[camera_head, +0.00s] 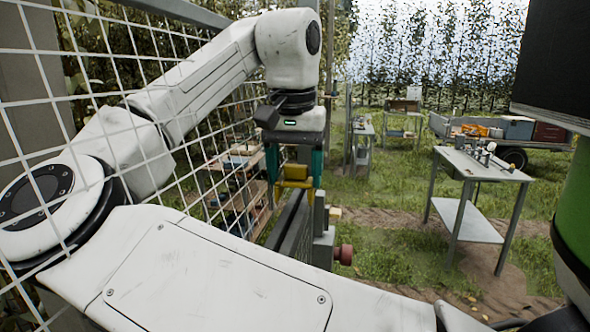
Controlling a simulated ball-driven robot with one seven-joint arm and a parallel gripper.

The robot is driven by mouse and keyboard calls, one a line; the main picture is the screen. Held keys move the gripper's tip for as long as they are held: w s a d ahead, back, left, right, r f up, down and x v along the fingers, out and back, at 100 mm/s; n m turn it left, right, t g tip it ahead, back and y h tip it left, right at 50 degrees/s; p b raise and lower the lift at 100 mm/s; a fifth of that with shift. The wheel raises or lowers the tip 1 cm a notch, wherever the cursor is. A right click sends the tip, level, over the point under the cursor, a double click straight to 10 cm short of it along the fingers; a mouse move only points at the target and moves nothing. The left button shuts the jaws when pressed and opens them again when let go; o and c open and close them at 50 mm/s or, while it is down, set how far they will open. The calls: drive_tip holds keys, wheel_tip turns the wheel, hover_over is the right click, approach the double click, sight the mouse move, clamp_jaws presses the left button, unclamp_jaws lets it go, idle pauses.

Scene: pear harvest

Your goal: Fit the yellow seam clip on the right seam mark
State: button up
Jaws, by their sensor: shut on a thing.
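My gripper (294,183) points down near the middle of the view, with a teal finger on each side. It is shut on the yellow seam clip (295,172), which sits between the fingers. The clip is just above the upper end of a grey panel (297,222). I cannot tell whether the clip touches the panel. I cannot make out the right seam mark in this view.
A white wire mesh (150,60) stands at the left, across my arm in the picture. A shelf (236,185) with several items is behind it. A red knob (343,254) sticks out beside the panel. A grey table (470,165) and a loaded trailer (515,128) stand right on grass.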

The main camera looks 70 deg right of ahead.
drive_tip(key=shift+f, duration=0.25)
drive_tip(key=shift+f, duration=0.35)
drive_tip(key=shift+f+b, duration=0.5)
drive_tip(key=shift+f, duration=1.15)
idle(2.5)
drive_tip(key=o, duration=1.1)
drive_tip(key=r, duration=0.3)
drive_tip(key=a+r, duration=0.1)
drive_tip(key=r, duration=0.6)
drive_tip(key=shift+a+r, duration=0.15)
drive_tip(key=shift+r, duration=0.25)
drive_tip(key=shift+s, duration=0.1)
